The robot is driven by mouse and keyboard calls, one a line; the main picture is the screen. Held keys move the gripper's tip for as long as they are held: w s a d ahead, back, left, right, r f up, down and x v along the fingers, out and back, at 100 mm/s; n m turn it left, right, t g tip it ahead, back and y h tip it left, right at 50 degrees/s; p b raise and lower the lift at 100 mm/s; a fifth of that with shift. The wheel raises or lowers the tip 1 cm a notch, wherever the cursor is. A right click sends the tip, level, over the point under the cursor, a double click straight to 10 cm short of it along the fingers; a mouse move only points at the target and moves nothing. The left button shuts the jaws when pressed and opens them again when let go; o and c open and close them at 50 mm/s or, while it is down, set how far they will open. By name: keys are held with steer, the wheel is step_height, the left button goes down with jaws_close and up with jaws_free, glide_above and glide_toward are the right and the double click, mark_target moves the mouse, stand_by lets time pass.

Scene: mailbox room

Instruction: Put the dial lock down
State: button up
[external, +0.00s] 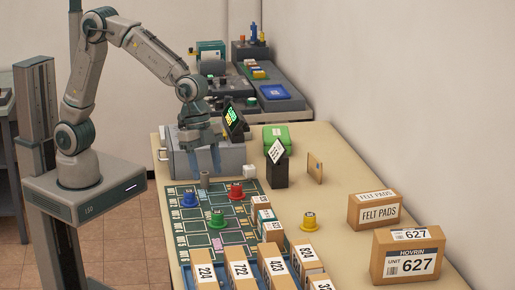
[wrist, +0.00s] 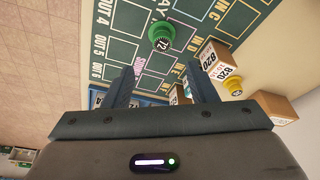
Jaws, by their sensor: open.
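Several round coloured pieces with dial-like tops stand around the printed mat: blue (external: 190,200), green (external: 217,219) and red (external: 236,192) on it, and yellow (external: 309,222) on the table to its right. I cannot tell which one is the dial lock. The green piece also shows in the wrist view (wrist: 161,38), beyond my fingertips, and the yellow one (wrist: 233,87) to the right.
Numbered boxes (external: 240,266) line the near side. A dark card holder (external: 277,170), a green case (external: 276,138) and larger boxes (external: 408,254) stand to the right. The table between them has bare room (external: 340,215).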

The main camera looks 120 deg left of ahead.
steer(key=s+d+r+n, duration=0.1)
steer(key=s+d+r, duration=0.1)
steer(key=s, duration=1.1)
steer(key=s+d+r+n+y, duration=0.1)
steer(key=s+d+r+n, duration=0.1)
steer(key=s, duration=1.2)
steer(key=shift+r, duration=0.15)
